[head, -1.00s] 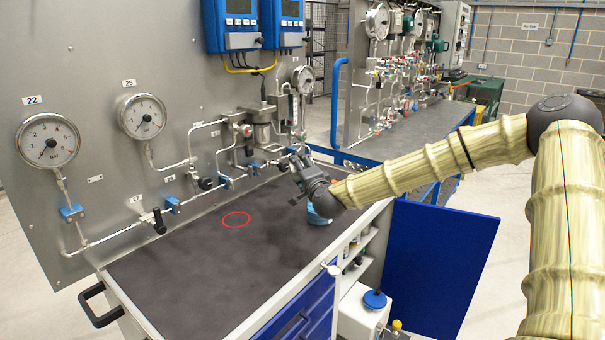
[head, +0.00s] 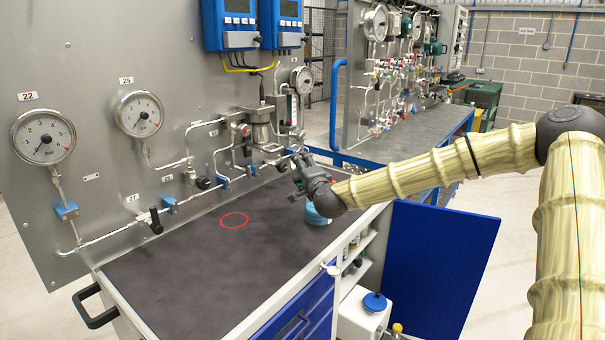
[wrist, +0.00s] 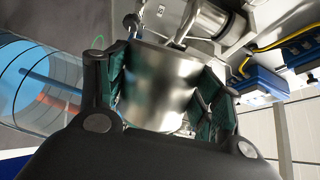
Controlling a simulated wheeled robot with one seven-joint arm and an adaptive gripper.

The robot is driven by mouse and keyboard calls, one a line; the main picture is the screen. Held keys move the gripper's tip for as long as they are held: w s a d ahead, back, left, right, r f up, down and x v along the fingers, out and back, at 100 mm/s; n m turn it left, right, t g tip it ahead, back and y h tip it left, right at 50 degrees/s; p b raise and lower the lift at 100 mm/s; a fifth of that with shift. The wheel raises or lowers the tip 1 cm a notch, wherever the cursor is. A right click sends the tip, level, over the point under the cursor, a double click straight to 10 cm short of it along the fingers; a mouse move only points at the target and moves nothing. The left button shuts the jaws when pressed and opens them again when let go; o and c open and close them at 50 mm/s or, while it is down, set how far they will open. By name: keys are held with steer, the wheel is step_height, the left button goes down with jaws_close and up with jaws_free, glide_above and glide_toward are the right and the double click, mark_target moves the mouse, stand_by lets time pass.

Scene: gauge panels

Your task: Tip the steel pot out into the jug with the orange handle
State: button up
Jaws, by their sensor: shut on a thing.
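My gripper (wrist: 165,85) is shut on the steel pot (wrist: 158,88), with a dark green finger pad on each side of its shiny wall. In the head view my gripper (head: 306,178) is over the right part of the bench, and the pot cannot be made out there. A clear, blue-tinted jug (wrist: 30,85) lies to the left of the pot in the wrist view. An orange part, seemingly its handle (wrist: 58,103), shows through or behind its wall. In the head view a small blue vessel (head: 316,215), probably this jug, is partly hidden below my gripper. The pot's contents cannot be seen.
The dark bench top (head: 200,270) is mostly clear, with a red ring (head: 234,220) marked on it. A gauge panel (head: 90,120) with pipes and valves stands behind it. An open blue door (head: 440,260) and a white container (head: 362,318) are at the front right.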

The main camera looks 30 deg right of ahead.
steer(key=shift+d+m+b, duration=0.15)
steer(key=shift+m+b, duration=0.25)
steer(key=shift+b, duration=0.25)
steer(key=shift+s+d+r+m+b, duration=0.1)
steer(key=shift+r+m+b, duration=0.2)
steer(key=shift+b, duration=0.1)
steer(key=shift+d+m+b, duration=0.1)
steer(key=shift+m+b, duration=0.2)
steer(key=shift+b, duration=0.3)
steer(key=shift+s+d+r+m+b, duration=0.15)
steer(key=shift+r+m+b, duration=0.1)
steer(key=shift+m+b, duration=0.2)
steer(key=shift+d+m+t+b, duration=0.15)
steer(key=shift+m+t+b, duration=0.25)
steer(key=shift+b, duration=0.6)
steer(key=shift+d+r, duration=0.1)
steer(key=shift+r, duration=0.1)
